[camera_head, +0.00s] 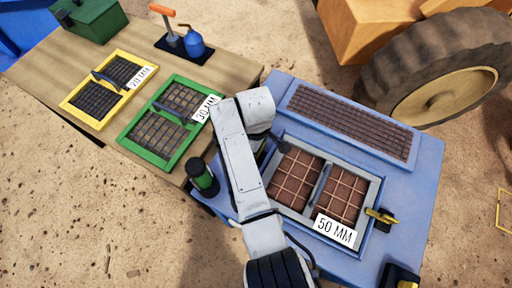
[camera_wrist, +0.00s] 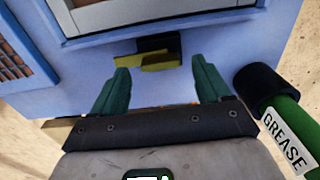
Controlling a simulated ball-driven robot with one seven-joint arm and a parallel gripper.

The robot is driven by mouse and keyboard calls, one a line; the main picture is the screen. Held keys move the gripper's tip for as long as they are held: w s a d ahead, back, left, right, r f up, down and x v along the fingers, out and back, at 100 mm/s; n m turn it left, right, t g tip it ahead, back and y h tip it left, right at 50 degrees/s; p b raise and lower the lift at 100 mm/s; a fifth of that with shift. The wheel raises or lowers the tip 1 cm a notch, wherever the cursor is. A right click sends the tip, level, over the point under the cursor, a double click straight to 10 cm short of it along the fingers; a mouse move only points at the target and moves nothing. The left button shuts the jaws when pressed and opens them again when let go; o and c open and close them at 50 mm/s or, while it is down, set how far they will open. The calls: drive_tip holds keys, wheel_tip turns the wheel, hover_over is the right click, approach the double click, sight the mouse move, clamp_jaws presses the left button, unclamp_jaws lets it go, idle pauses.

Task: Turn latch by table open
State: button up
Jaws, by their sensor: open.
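The latch by the table shows in the wrist view as a yellow handle (camera_wrist: 160,62) with a dark block (camera_wrist: 158,43) on the blue machine top, beside the grey frame. My gripper (camera_wrist: 161,76) is open, with its green fingers apart and nothing between them. The latch lies just beyond the fingertips, between them in the picture; I cannot tell whether they touch it. In the head view my arm hides this latch and my fingers. A second yellow-and-black latch (camera_head: 381,217) is on the right side of the 50 MM screen (camera_head: 318,187).
A green grease tube (camera_wrist: 287,128) with a dark cap stands close right of my gripper; it also shows in the head view (camera_head: 203,177). The wooden table (camera_head: 225,65) holds a yellow-framed screen (camera_head: 108,85) and a green-framed screen (camera_head: 170,120). A large wheel (camera_head: 438,75) is at right.

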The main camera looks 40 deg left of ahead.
wheel_tip(320, 180, up, 9)
idle(0.3)
idle(0.5)
drive_tip(key=w+d+f+m+t+y, duration=0.15)
drive_tip(key=d+m, duration=0.55)
drive_tip(key=d, duration=1)
drive_tip(key=w+d+f+m+t, duration=0.1)
drive_tip(key=d+f+m+t, duration=0.35)
drive_tip(key=d, duration=1.25)
drive_tip(key=s+d+r+m+g+h, duration=0.1)
drive_tip(key=s+d+r+m, duration=0.2)
drive_tip(key=s+d+m, duration=0.35)
drive_tip(key=s+d+r+m+h, duration=0.1)
drive_tip(key=s+d+r+m, duration=0.2)
drive_tip(key=d, duration=0.6)
drive_tip(key=s+d+f+g, duration=0.1)
drive_tip(key=s+f+g, duration=0.3)
drive_tip(key=s, duration=0.6)
wheel_tip(320, 180, down, 2)
drive_tip(key=shift+s+d+f+m+b, duration=0.2)
drive_tip(key=shift+s+d+m+b, duration=0.1)
drive_tip(key=shift+b, duration=0.1)
drive_tip(key=shift+a, duration=0.1)
drive_tip(key=shift+c, duration=0.4)
